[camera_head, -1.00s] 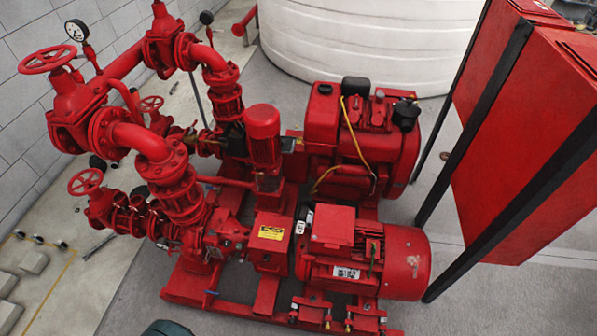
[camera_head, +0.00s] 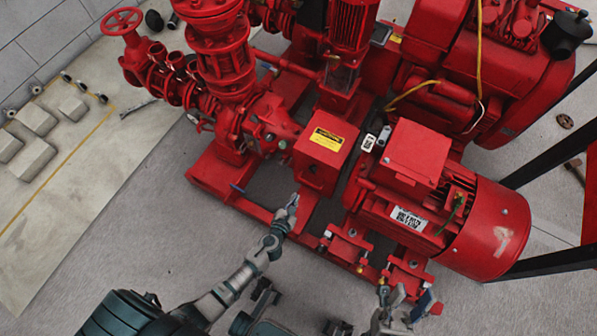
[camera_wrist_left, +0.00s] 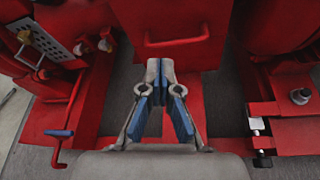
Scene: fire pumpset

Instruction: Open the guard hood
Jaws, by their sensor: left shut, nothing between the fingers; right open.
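The guard hood (camera_head: 318,165) is a red box with a yellow caution label, between the pump and the electric motor. It looks closed. In the left wrist view the hood (camera_wrist_left: 170,20) fills the top middle, with a red bar handle (camera_wrist_left: 177,42) on its front face. My left gripper (camera_head: 292,203) is shut and empty, in front of the hood and a little left of it. In the left wrist view its fingertips (camera_wrist_left: 160,64) meet just below the handle and appear apart from it. My right gripper (camera_head: 403,298) is open and empty, low in the picture, near the motor's front feet.
The red motor (camera_head: 487,225) stands right of the hood, the red pump (camera_head: 265,120) left. The skid's front rail (camera_head: 225,190) runs below them.

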